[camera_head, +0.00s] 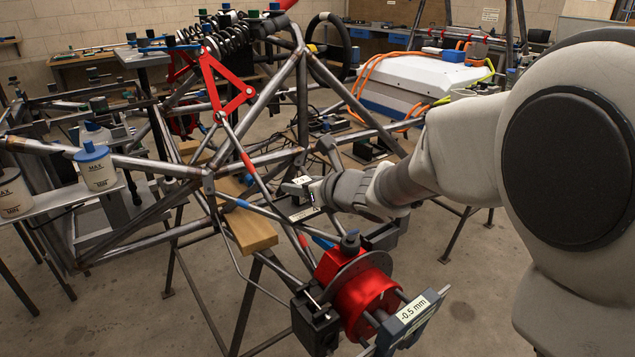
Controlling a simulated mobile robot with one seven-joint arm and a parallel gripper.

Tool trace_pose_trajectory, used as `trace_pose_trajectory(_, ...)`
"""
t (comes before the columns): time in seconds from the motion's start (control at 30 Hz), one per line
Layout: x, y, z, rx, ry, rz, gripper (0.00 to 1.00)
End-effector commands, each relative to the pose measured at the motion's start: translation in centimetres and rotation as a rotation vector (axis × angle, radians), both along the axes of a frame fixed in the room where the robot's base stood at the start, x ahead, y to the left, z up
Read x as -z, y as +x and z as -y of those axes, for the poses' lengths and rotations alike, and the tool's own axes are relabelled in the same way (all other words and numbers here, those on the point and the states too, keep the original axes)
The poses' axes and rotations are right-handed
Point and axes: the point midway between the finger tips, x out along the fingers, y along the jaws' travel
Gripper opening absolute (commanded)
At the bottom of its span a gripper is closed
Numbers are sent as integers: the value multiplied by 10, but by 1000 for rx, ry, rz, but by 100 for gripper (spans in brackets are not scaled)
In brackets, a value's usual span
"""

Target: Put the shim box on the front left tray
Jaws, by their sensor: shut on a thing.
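My gripper (314,191) reaches in from the right, over the middle of the tube chassis. It is shut on a small pale thing (299,184) at its fingertips, which looks like the shim box. The fingers and the small size hide most of it. A grey tray (55,202) is fixed at the left of the chassis, well left of my gripper. It carries a white container with a blue lid (97,168) and another white container (12,195). I cannot tell for certain that this is the front left tray.
A red hub (362,292) with a gauge labelled -0.5 mm (411,315) stands in front. Chassis tubes (250,163) and a red wishbone (222,85) lie between my gripper and the left side. A wooden board (250,230) is just below left of my gripper.

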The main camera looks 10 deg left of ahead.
Motion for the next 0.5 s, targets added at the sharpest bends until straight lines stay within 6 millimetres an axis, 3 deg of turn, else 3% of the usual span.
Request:
trace_pose_trajectory(0.37,5,0,0,0,1,2,0)
trace_pose_trajectory(0.4,3,0,0,0,1,2,54)
trace_pose_trajectory(0.5,3,0,0,0,0,1,72)
